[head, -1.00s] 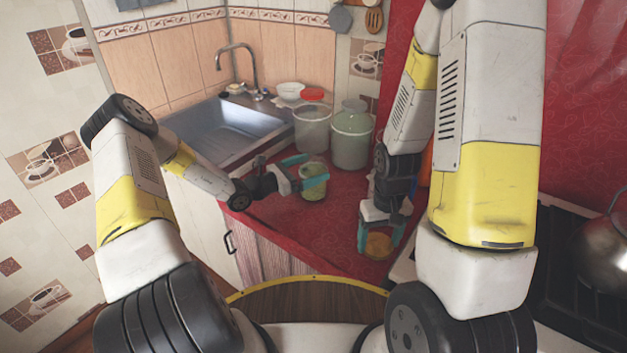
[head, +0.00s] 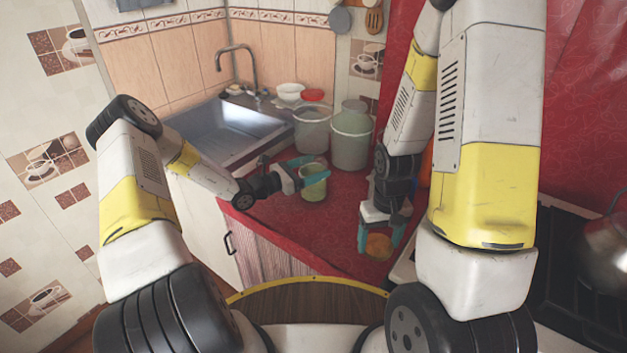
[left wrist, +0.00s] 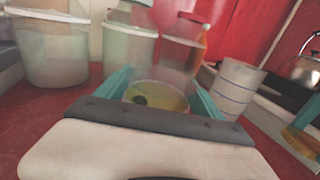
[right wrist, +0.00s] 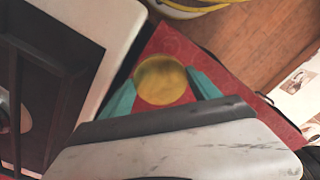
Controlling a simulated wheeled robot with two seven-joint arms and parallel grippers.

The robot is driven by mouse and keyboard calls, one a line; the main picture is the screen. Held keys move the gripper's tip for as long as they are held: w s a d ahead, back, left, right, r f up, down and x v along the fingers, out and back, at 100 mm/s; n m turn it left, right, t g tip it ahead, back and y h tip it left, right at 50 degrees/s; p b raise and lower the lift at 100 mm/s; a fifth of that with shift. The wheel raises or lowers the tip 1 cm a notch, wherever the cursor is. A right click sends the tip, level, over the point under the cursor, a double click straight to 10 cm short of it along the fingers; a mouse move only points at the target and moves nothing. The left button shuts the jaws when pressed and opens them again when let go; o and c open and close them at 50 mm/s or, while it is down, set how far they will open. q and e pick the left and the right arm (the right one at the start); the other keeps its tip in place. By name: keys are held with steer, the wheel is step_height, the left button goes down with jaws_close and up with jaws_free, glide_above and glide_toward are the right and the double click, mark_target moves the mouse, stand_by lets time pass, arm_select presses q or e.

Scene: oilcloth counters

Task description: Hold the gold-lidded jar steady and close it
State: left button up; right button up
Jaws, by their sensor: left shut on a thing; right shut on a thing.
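The open jar (head: 315,176), pale green-yellow glass, stands upright on the red counter. My left gripper (head: 314,178) is shut on its sides. In the left wrist view the jar (left wrist: 158,98) sits between the teal fingers, its mouth uncovered and something yellowish with a dark green bit inside. The round gold lid (head: 379,246) is at the counter's near right part, apart from the jar. My right gripper (head: 378,242) points down and is shut on it. In the right wrist view the lid (right wrist: 160,80) shows between the fingertips.
Two large pale containers (head: 312,130) (head: 350,142) stand behind the jar. The sink (head: 220,125) is at the back left. The stove with a kettle (head: 606,245) is at the right. Red counter (head: 325,232) between the jar and the lid is clear.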

mark_target(304, 161)
arm_select(q)
steer(key=shift+r, duration=0.25)
steer(key=shift+r, duration=1.5)
steer(key=shift+s+a+r, duration=0.1)
steer(key=shift+s+r, duration=0.05)
steer(key=shift+s, duration=0.05)
steer(key=s+a, duration=0.3)
steer(key=s, duration=0.4)
steer(key=s+a+r, duration=0.1)
steer(key=s+a, duration=0.2)
steer(key=s, duration=0.4)
steer(key=shift+a+r, duration=0.2)
steer(key=shift+a, duration=0.2)
